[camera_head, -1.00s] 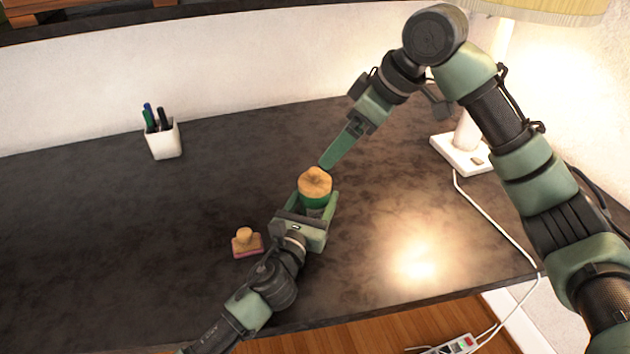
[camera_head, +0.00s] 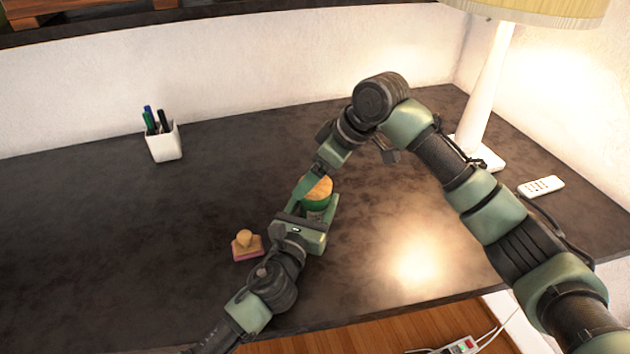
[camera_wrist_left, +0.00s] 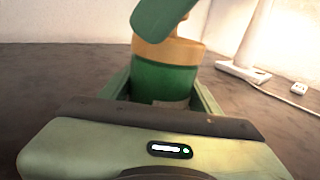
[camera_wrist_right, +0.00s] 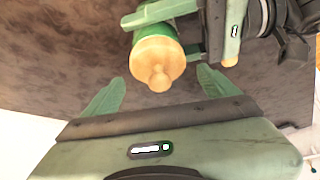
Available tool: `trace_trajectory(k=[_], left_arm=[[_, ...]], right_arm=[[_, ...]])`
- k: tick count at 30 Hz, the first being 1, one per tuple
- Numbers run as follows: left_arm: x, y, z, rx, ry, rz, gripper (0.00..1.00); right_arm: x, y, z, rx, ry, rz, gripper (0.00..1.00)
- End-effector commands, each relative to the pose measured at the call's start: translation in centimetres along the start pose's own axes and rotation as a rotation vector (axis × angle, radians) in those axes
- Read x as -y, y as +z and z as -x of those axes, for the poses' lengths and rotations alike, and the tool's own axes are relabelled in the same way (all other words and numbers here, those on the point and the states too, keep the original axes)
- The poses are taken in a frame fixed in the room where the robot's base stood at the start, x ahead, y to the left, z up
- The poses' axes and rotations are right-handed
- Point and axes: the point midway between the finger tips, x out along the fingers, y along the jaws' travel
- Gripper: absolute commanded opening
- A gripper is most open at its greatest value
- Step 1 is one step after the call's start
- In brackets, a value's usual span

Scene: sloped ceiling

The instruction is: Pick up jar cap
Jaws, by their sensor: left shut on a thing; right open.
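A green jar (camera_head: 316,207) with a wooden, knobbed jar cap (camera_head: 321,187) stands near the middle of the dark table. My left gripper (camera_wrist_left: 165,92) is shut around the jar's body, one finger on each side. The cap is still on the jar in the right wrist view (camera_wrist_right: 157,62), its knob facing that camera. My right gripper (camera_wrist_right: 160,88) is open, and the cap shows just beyond and between its fingertips, apparently not gripped. In the head view, a right finger partly hides the cap. In the left wrist view, a green finger covers the cap's top.
A wooden-knobbed stamp (camera_head: 246,247) with a pink base lies left of my left gripper. A white cup (camera_head: 164,143) of pens stands at the back left. A lamp (camera_head: 488,90) and a white remote (camera_head: 541,187) are at the right.

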Motion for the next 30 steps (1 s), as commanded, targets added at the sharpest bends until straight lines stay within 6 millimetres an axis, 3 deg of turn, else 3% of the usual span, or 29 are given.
trace_trajectory(k=[6,8,13,14,23,30], left_arm=[[0.0,0.0,0.0,-0.001,0.001,0.000,0.09],[0.0,0.0,0.0,-0.001,0.001,0.000,0.09],[0.0,0.0,0.0,-0.001,0.001,0.000,0.09],[0.0,0.0,0.0,-0.001,0.001,0.000,0.09],[0.0,0.0,0.0,-0.001,0.001,0.000,0.09],[0.0,0.0,0.0,-0.001,0.001,0.000,0.09]], right_arm=[[0.0,0.0,-0.1,-0.001,0.001,0.001,0.89],[0.0,0.0,-0.1,-0.001,0.001,0.001,0.75],[0.0,0.0,-0.1,0.000,0.001,0.000,0.28],[0.0,0.0,-0.1,0.000,0.001,0.000,0.24],[-0.1,-0.4,0.5,-0.001,0.002,0.001,0.24],[-0.1,-2.6,4.4,-0.003,0.004,0.003,0.24]])
